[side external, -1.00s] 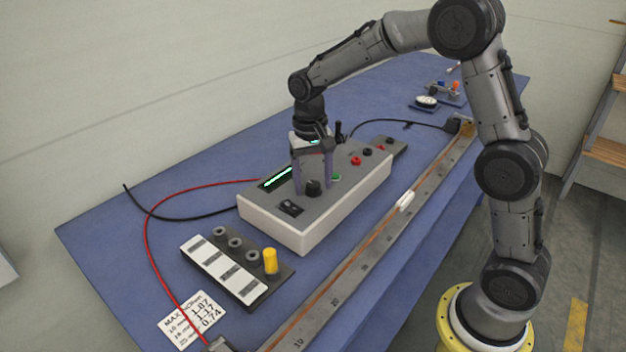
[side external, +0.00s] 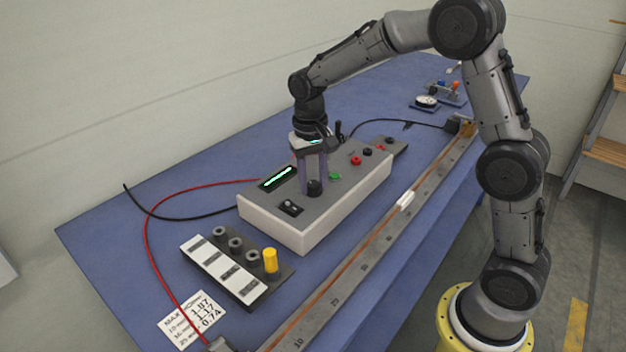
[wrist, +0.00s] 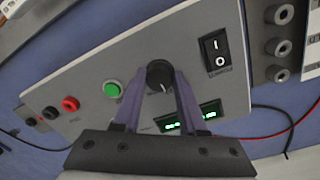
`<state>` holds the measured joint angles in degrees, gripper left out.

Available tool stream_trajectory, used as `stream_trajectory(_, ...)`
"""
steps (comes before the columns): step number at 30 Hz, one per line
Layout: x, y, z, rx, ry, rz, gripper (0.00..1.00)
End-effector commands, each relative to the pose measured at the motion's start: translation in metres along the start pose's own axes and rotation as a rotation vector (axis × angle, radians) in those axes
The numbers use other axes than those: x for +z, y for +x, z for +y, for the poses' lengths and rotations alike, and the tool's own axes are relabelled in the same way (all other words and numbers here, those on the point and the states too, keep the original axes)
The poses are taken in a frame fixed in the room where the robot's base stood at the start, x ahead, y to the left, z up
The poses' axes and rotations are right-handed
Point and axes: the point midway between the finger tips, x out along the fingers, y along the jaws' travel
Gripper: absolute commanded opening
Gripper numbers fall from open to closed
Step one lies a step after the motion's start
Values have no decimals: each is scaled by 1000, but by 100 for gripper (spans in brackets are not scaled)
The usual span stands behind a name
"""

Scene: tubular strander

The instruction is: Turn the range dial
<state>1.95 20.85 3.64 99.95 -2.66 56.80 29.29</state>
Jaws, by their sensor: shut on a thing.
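The range dial is a round black knob (side external: 314,188) on the top face of the grey-white meter box (side external: 345,208). In the wrist view the dial (wrist: 159,74) sits between the tips of my two purple-grey fingers. My gripper (side external: 313,180) points down over the box and is shut on the dial, with a finger on each side of it. The fingers hide part of the dial's sides and some of the panel's print. The green lit display (wrist: 188,120) is partly covered by a finger in the wrist view.
A green button (side external: 335,176), a rocker switch (side external: 291,208) and red and black terminals (side external: 356,160) surround the dial. A block with grey posts and a yellow peg (side external: 270,260) stands front left. A long ruled bar (side external: 350,275) runs along the right.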

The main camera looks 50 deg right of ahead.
Motion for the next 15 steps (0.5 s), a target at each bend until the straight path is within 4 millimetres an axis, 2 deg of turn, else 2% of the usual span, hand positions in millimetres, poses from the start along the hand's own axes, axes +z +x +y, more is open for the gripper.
stream_trajectory(15, 0, -2, 1, 0, -404, 21, 0)
